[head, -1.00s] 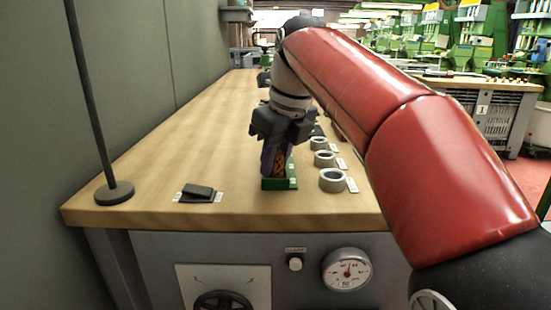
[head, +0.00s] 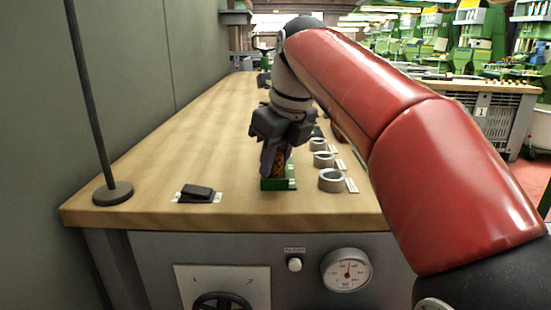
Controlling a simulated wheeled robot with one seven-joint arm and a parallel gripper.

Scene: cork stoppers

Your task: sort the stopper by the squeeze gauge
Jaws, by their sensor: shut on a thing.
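My gripper (head: 273,160) points down over the front part of the bench and is shut on a brown speckled cork stopper (head: 279,163). The stopper is mostly hidden by the fingers. It is at a green block (head: 278,184) on the bench; I cannot tell whether it rests in the block or is held just above it. Several grey rings (head: 331,180) with white labels stand in a row to the right of the block. A round dial gauge (head: 346,269) with a red needle pointing about straight up is on the bench front.
A black rocker piece (head: 197,191) lies near the front edge. A dark pole on a round base (head: 113,193) stands at the left edge. A knob (head: 294,264) and a handwheel (head: 222,301) are on the bench front.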

